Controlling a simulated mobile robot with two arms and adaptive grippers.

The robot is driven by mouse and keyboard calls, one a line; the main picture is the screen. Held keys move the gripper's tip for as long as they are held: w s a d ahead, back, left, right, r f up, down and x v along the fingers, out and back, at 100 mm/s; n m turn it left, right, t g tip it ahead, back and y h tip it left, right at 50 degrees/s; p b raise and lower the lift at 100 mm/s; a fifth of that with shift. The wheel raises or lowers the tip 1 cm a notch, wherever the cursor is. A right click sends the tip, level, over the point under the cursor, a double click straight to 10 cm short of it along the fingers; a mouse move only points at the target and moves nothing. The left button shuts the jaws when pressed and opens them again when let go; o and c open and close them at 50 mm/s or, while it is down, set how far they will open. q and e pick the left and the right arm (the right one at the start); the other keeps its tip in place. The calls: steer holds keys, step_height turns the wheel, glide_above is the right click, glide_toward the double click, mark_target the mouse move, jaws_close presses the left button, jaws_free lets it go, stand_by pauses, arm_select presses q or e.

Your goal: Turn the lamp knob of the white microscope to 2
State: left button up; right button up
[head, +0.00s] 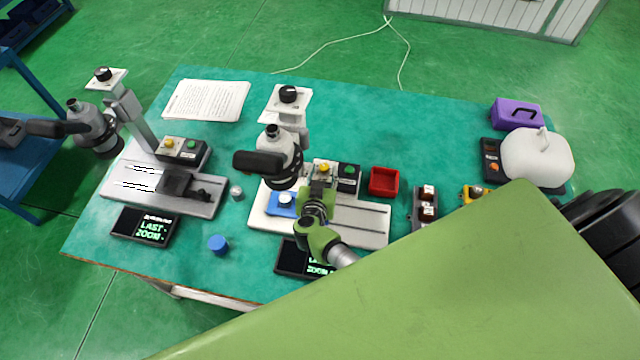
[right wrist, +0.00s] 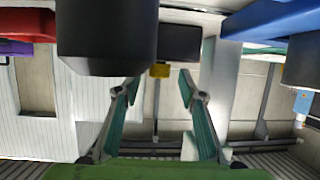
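The white microscope (head: 376,226) stands in the middle of the table. Its control box (head: 348,182) carries a yellow knob (head: 324,167) and a green one (head: 346,169). A black knob (head: 288,93) sits on the white plate atop its column. No labels or settings are readable, so which knob is the lamp's is unclear. My right gripper (head: 319,184) is at the control box, beside the microscope head (head: 280,155). In the right wrist view its fingers (right wrist: 159,100) are spread and empty. A yellow knob (right wrist: 159,70) shows between and beyond them. My left gripper is out of view.
A grey microscope (head: 150,190) stands at left. A red bin (head: 384,181) is right of the control box. A blue piece (head: 281,205) lies on the white base. A dark cylinder (right wrist: 105,38) is close above the fingers in the right wrist view. Bare table lies behind the bin.

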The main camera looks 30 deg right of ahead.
steer(key=v, duration=1)
steer(key=shift+s+a+r, duration=0.15)
steer(key=shift+s+a, duration=0.05)
steer(key=shift+s, duration=0.1)
